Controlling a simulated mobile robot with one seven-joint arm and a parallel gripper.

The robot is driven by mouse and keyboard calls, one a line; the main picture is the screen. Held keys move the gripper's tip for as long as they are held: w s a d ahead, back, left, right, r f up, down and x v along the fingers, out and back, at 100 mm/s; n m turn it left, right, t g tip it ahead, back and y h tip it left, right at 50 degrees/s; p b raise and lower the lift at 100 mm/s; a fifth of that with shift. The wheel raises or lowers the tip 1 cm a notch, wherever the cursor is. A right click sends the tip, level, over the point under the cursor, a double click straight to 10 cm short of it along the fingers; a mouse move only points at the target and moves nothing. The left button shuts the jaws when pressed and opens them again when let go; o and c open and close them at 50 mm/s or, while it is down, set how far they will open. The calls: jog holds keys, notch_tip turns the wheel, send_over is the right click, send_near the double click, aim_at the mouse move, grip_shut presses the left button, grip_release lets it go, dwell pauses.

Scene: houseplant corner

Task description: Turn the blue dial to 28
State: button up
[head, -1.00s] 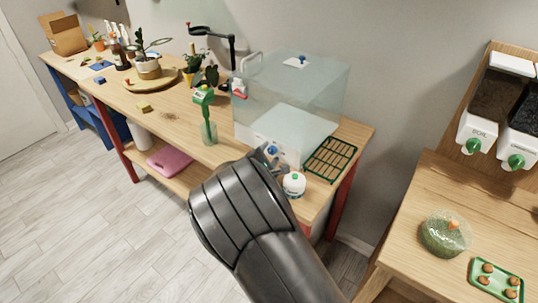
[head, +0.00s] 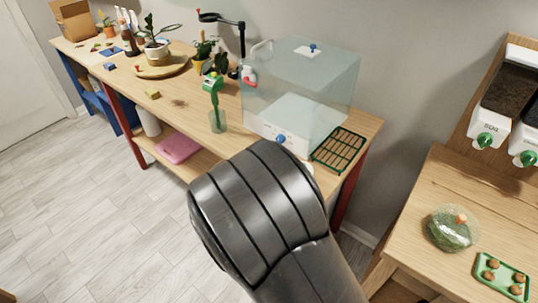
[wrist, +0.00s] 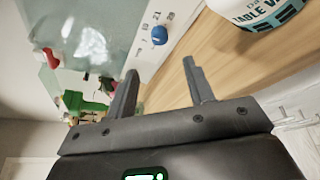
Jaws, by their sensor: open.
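The blue dial (head: 281,139) is on the white front panel of a clear-walled box (head: 300,85) on the wooden bench. In the wrist view the dial (wrist: 159,35) shows with small printed numbers beside it, 28 among them. I cannot tell which number it points to. My gripper (wrist: 160,66) is open and empty, its two fingers spread below the dial in the wrist view and apart from it. In the head view my own arm hides the gripper.
A white labelled tub (wrist: 268,12) stands close to the gripper's right in the wrist view. A green rack (head: 339,149) lies right of the box, and a green-topped tool in a clear holder (head: 217,120) stands left. A side table (head: 440,185) is at right.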

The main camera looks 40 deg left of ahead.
dwell(0.3)
jog(key=shift+w+a+r+n+h, duration=0.2)
jog(key=shift+a+r+n+h, duration=0.2)
jog(key=shift+n, duration=0.2)
jog(key=shift+w+a+r+n+h, duration=0.25)
jog(key=shift+a+n+h, duration=0.15)
jog(key=shift+n, duration=0.2)
jog(key=shift+a+r+n+h, duration=0.25)
jog(key=shift+a+n+h, duration=0.25)
jog(key=shift+n+h, duration=0.3)
jog(key=shift+a+r+n+h, duration=0.15)
jog(key=shift+a+n+h, duration=0.4)
jog(key=shift+n, duration=0.45)
jog(key=n, duration=0.1)
jog(key=a+n+g+h, duration=0.1)
jog(key=n, duration=0.1)
jog(key=shift+s+h, duration=0.25)
jog(key=shift+s, duration=0.1)
jog(key=x, duration=1)
jog(key=shift+w+f, duration=0.3)
jog(key=shift+f, duration=0.05)
jog(key=shift+c, duration=0.6)
jog(key=c, duration=0.9)
jog(key=shift+o, duration=0.2)
